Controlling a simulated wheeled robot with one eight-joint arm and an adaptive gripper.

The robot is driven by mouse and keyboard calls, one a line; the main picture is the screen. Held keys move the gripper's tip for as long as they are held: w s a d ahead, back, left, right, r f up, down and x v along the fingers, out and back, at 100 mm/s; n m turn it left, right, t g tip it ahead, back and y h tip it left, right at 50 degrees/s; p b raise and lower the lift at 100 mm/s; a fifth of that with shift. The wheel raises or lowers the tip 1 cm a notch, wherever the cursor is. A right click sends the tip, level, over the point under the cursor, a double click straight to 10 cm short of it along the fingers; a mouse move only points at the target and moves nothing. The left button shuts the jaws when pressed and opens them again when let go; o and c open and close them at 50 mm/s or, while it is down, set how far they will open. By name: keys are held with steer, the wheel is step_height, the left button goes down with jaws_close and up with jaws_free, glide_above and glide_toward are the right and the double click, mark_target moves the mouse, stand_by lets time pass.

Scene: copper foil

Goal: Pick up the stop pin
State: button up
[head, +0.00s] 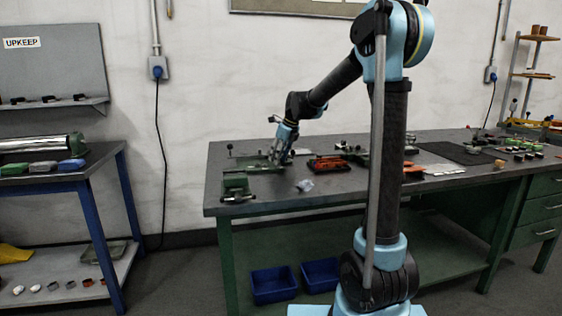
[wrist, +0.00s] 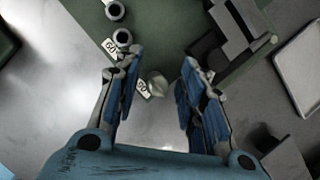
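My gripper (wrist: 160,66) is open in the wrist view, its two blue-padded fingers apart and pointing at a green plate (wrist: 165,38). A small grey rounded piece (wrist: 157,84), probably the stop pin, shows between the fingers beside a white number tag (wrist: 142,90); neither finger clearly touches it. Two similar grey round pieces (wrist: 123,37) (wrist: 114,10) stand farther up the plate, one next to another tag (wrist: 110,48). In the head view my gripper (head: 279,155) points down over the left part of the bench; the pin is too small to tell there.
In the wrist view a dark stepped grey block (wrist: 238,32) stands close beyond the right finger, and a pale tray (wrist: 303,65) lies farther right. On the bench (head: 330,192) are a green fixture (head: 237,187) and a red tray (head: 329,163).

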jaws_close()
steer(key=shift+r, duration=0.1)
